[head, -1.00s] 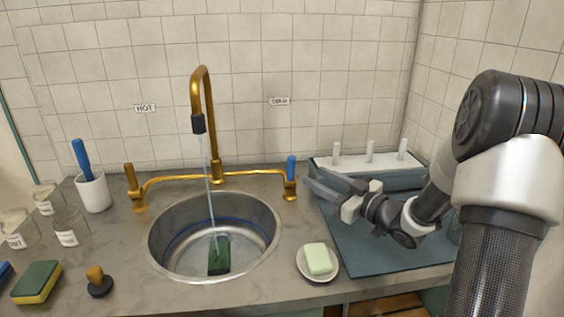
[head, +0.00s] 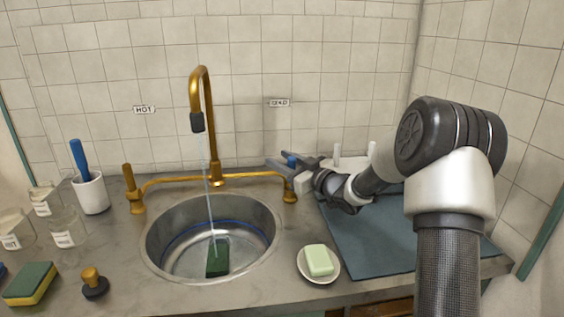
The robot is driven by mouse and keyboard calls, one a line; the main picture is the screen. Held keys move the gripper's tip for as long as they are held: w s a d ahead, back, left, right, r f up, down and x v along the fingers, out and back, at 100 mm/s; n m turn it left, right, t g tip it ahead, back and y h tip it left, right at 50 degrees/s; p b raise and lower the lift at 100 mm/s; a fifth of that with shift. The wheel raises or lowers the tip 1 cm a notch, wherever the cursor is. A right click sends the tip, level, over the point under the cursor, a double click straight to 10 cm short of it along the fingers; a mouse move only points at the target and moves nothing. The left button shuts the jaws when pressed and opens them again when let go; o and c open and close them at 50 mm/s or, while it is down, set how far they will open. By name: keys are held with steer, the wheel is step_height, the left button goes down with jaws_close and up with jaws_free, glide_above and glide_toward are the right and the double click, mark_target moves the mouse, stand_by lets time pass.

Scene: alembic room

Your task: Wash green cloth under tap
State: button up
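A dark green item (head: 217,258), which looks like the cloth, lies in the round steel sink (head: 160,250) under the stream. The brass tap (head: 205,100) runs a thin stream of water onto or beside it.
A soap dish (head: 332,275) with pale green soap sits right of the sink. A blue-grey mat (head: 385,245) lies under my arm, with a white pegged rack (head: 352,165) behind. At left are a white cup with a blue-handled tool (head: 91,192), glass jars (head: 67,230), a sponge (head: 30,285) and a stopper (head: 94,287).

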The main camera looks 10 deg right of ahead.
steer(key=shift+c, duration=0.3)
jaws_close()
steer(key=g+p, duration=0.1)
steer(key=p, duration=0.3)
steer(key=w+m+g+h+p, duration=0.1)
steer(key=p, duration=0.3)
steer(key=shift+w+f, duration=0.3)
steer(key=shift+f, duration=0.05)
steer(key=shift+o, duration=0.3)
jaws_free()
